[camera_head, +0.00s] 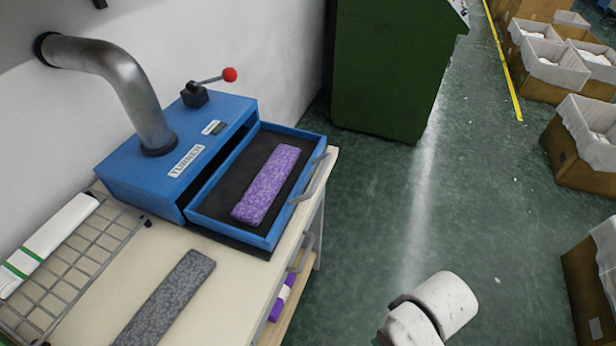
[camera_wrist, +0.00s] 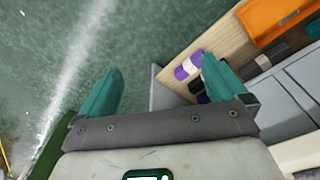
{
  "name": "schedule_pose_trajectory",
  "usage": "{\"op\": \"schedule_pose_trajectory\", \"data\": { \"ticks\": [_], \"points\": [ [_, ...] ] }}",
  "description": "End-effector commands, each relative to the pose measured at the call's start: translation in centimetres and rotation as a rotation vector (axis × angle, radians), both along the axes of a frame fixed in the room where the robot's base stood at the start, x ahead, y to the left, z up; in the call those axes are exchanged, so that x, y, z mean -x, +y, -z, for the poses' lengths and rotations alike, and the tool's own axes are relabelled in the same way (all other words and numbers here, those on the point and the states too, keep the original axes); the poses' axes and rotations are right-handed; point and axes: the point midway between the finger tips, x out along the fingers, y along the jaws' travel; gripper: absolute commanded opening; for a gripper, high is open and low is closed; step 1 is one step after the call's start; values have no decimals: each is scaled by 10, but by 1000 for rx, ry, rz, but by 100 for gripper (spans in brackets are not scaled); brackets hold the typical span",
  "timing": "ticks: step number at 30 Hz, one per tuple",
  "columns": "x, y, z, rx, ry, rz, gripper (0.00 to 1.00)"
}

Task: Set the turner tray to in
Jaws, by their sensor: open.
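The blue turner (camera_head: 170,150) sits on the cream bench top, labelled TURNER. Its blue tray (camera_head: 194,215) is pulled out toward the bench's front edge, with a grey bar handle (camera_head: 311,180). A folded purple speckled textile (camera_head: 267,184) lies on the tray's dark floor. A lever with a red knob (camera_head: 229,75) stands on top of the turner. In the wrist view my gripper (camera_wrist: 158,82) is open, its teal fingers apart over the floor and the bench's lower shelf, with nothing between them. The tray is not seen in the wrist view.
A grey folded textile (camera_head: 166,299) and a wire rack (camera_head: 75,262) with a white-green textile share the bench. A purple-and-white bundle (camera_wrist: 188,66) and an orange bin (camera_wrist: 280,18) sit below.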

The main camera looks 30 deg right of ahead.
Motion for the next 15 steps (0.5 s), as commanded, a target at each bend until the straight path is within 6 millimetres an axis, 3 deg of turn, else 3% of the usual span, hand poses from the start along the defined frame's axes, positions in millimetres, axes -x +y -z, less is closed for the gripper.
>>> {"op": "schedule_pose_trajectory", "data": {
  "ticks": [11,15],
  "points": [
    [0,0,0,0,0,0,98],
    [-8,1,1,-34,-16,27,84]
  ]
}}
